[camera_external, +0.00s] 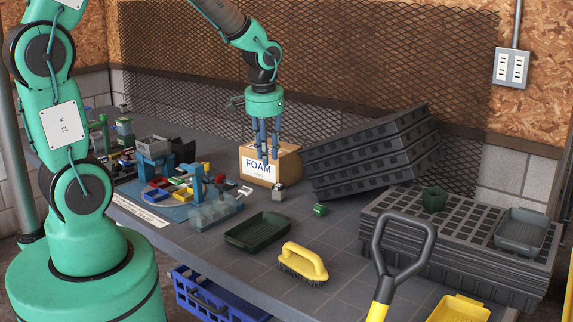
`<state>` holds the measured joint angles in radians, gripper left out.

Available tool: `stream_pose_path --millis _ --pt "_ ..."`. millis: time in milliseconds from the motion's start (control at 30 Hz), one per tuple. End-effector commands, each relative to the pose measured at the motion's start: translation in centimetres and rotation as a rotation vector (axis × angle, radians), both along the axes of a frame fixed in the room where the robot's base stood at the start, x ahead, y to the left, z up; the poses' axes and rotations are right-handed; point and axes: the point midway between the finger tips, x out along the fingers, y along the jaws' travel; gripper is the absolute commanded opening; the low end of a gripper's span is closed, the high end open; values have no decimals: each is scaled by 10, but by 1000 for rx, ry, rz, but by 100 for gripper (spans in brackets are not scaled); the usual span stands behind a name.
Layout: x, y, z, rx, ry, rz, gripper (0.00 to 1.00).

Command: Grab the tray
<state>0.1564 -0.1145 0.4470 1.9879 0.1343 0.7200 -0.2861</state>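Several things here could be the tray. A small dark green tray (258,233) lies flat on the table's front middle. A grey tray (521,231) rests on a stack at the right. Large black cell trays (370,155) lean in a tilted stack at the back. My gripper (269,158) points down in front of the foam box, above and behind the dark green tray and apart from it. Its blue fingers appear spread with a gap between them, and I see nothing held.
A cardboard foam box (285,165) stands at the back. A yellow-handled brush (303,262), a green block (320,210) and a small grey block (278,192) lie near the green tray. Cluttered small bins (160,183) fill the left. A shovel handle (400,255) rises in front.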

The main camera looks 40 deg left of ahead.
Motion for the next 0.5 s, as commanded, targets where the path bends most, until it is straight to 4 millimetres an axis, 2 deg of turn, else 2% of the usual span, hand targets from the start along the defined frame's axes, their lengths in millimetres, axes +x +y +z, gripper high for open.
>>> stream_pose_path --millis 100,300,500 --pt "13 -10 -34 13 42 -1 24" --pt "26 -23 -86 30 91 1 24" --pt "31 -29 -116 41 118 3 24"
